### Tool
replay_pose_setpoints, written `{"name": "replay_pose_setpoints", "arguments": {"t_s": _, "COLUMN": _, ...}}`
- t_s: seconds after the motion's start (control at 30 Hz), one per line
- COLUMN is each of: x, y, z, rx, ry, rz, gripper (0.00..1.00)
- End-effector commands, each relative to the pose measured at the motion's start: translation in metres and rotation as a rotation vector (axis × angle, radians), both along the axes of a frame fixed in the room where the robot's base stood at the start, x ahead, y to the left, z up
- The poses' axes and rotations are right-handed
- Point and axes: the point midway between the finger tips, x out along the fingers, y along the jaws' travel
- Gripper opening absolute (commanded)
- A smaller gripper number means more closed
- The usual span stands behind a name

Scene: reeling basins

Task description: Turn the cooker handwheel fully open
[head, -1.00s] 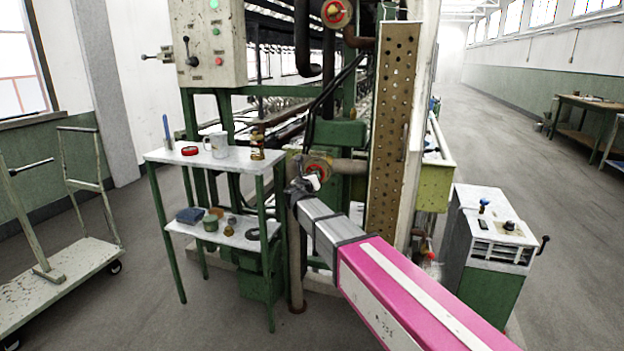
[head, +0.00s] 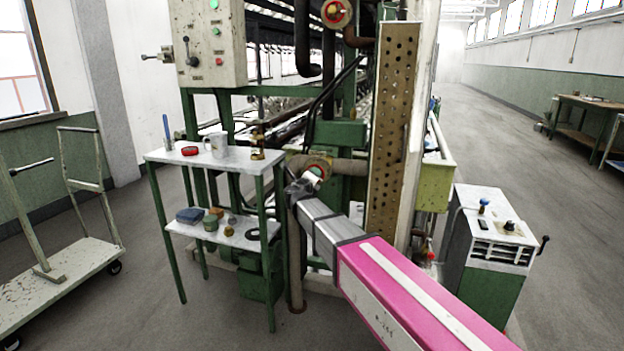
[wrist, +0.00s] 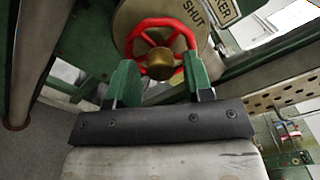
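The cooker handwheel is red with a brass hub and shows at the top of the wrist view (wrist: 160,62), in front of a round plate lettered SHUT (wrist: 196,12). In the head view a red-orange wheel (head: 321,163) sits on the pipe just beyond the arm's end. My gripper (wrist: 158,82) has its two green fingers well apart, one at each lower side of the wheel. They overlap the rim in the picture; I cannot tell whether they touch it. The lower rim is partly hidden. In the head view my gripper (head: 308,183) is small and close to the wheel.
A small table (head: 233,161) with a mug and other items stands left of the wheel. A perforated upright panel (head: 388,130) stands close right of it. A second red wheel (head: 338,12) is higher up. A green-white cabinet (head: 490,250) stands right; a trolley (head: 60,285) left.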

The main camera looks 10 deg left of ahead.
Motion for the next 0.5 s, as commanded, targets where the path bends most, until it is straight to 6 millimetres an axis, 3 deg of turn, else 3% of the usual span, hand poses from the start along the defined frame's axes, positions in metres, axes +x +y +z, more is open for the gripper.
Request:
{"name": "replay_pose_setpoints", "arguments": {"t_s": 0.1, "x": 0.0000, "y": -0.0001, "z": 0.0000, "rx": 0.001, "ry": 0.000, "rz": 0.000, "gripper": 0.47}}
{"name": "replay_pose_setpoints", "arguments": {"t_s": 0.17, "x": 0.0000, "y": -0.0002, "z": 0.0001, "rx": 0.001, "ry": 0.000, "rz": 0.000, "gripper": 0.31}}
{"name": "replay_pose_setpoints", "arguments": {"t_s": 0.23, "x": 0.0000, "y": -0.0002, "z": 0.0001, "rx": 0.001, "ry": 0.000, "rz": 0.000, "gripper": 0.08}}
{"name": "replay_pose_setpoints", "arguments": {"t_s": 0.27, "x": 0.0000, "y": -0.0002, "z": 0.0001, "rx": 0.001, "ry": 0.000, "rz": 0.000, "gripper": 0.04}}
{"name": "replay_pose_setpoints", "arguments": {"t_s": 0.5, "x": 0.0000, "y": -0.0001, "z": -0.0001, "rx": -0.068, "ry": 0.005, "rz": 0.000, "gripper": 0.05}}
